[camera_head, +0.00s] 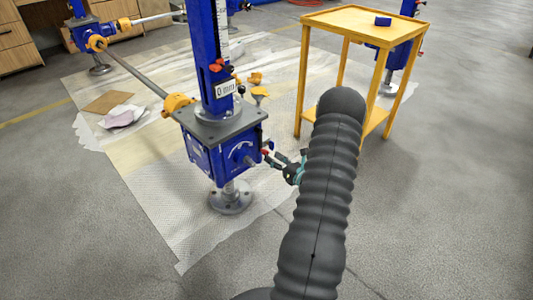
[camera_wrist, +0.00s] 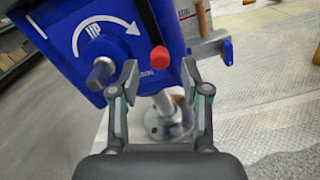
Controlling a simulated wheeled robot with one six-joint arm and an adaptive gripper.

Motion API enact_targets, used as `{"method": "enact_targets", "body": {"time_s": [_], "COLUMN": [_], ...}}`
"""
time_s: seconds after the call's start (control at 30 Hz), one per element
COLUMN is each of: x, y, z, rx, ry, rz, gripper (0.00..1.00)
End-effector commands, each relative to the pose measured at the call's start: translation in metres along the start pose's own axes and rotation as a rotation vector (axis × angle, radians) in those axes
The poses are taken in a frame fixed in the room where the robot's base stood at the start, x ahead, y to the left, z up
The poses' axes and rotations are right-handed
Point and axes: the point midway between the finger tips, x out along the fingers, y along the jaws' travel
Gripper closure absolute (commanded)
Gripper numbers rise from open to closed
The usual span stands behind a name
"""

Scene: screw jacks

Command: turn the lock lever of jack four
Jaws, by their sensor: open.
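The nearest blue jack (camera_head: 212,150) stands upright on a round grey foot; I cannot read a number on it. In the wrist view its blue gearbox (camera_wrist: 65,42) shows a white curved arrow, "UP" and a grey shaft stub. A lever with a red knob (camera_wrist: 158,57) sits right of the arrow; the red also shows in the head view (camera_head: 266,153). My gripper (camera_wrist: 159,72) is open, one fingertip on each side below the red knob, apparently with nothing between them. In the head view my gripper (camera_head: 278,164) is beside the gearbox, partly hidden by my arm.
A yellow table (camera_head: 365,27) with a small blue block on top stands behind my arm. A grey shaft (camera_head: 135,70) joins the jack to another blue jack at back left. Cardboard and cloth (camera_head: 122,116) lie on the floor sheet. The floor at right is clear.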

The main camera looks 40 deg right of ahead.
Motion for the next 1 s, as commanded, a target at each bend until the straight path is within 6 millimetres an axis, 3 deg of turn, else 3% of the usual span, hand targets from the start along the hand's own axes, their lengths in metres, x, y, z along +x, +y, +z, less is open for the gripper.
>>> {"method": "enact_targets", "body": {"time_s": [0.1,0.3,0.7,0.9,1.0], "x": [0.02,0.04,0.046,0.046,0.046], "y": [0.001,0.0,0.0,0.0,0.0], "z": [0.0,-0.001,0.0,0.0,0.0], "rx": [-0.001,0.0,0.0,0.0,0.0], "ry": [0.0,0.0,0.0,0.0,0.0], "rz": [0.003,0.001,0.0,0.0,0.0], "gripper": [0.53,0.53,0.53,1.0,1.0]}}
